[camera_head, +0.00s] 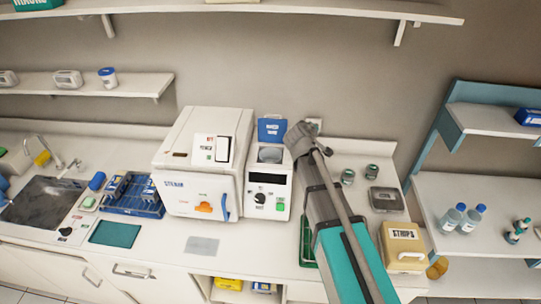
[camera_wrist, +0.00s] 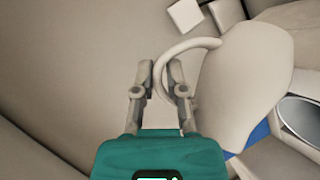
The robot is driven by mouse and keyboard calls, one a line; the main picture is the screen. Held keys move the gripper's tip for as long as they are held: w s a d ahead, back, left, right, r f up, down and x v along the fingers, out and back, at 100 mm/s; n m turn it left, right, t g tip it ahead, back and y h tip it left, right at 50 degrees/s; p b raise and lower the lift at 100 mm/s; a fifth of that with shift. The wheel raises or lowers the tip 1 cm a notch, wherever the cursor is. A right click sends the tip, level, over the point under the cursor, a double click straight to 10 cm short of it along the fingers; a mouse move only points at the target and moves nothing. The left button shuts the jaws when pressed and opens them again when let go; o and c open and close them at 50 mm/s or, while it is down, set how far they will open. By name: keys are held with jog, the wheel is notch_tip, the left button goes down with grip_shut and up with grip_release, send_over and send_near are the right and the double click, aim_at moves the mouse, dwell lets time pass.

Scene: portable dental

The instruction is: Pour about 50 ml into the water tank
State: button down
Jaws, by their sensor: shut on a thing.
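A beige jug (camera_wrist: 245,75) with a curved handle (camera_wrist: 190,43) fills the right of the wrist view. My gripper (camera_wrist: 160,75) is shut on the handle. The jug looks tilted; its contents and spout cannot be seen. In the head view, the end of my arm (camera_head: 300,140) is beside the water tank unit (camera_head: 283,191), a white box with a round grey opening (camera_head: 270,155) on top and a raised blue lid (camera_head: 272,129). My gripper's fingers and the jug are hidden there behind my arm. A metallic rim (camera_wrist: 300,115) shows right of the jug in the wrist view.
A white steam sterilizer (camera_head: 200,170) stands just left of the tank unit. Right of my arm are small jars (camera_head: 348,176), a metal box (camera_head: 386,200) and a tan strips box (camera_head: 403,247). A shelf (camera_head: 240,8) runs along the wall above.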

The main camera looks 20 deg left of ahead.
jog(key=shift+w+d, duration=0.1)
jog(key=shift+d, duration=0.05)
jog(key=shift+w+d+f+m+g+y, duration=0.3)
jog(key=shift+d+g+y, duration=0.1)
jog(key=shift+d, duration=0.15)
jog(key=shift+w+d+f+m+g+y+b, duration=0.25)
jog(key=shift+d+f+m+g+y+b, duration=0.1)
jog(key=shift+d+f, duration=0.3)
jog(key=shift+w+d+f+m+g+y+b, duration=0.2)
jog(key=shift+d+f+m+g+y, duration=0.15)
jog(key=shift+f, duration=0.45)
jog(key=shift+w+d+f+m+g+y+b, duration=0.2)
jog(key=shift+w+d+f+m+y+b, duration=0.15)
jog(key=shift+d+f, duration=0.3)
jog(key=shift+s+f, duration=0.1)
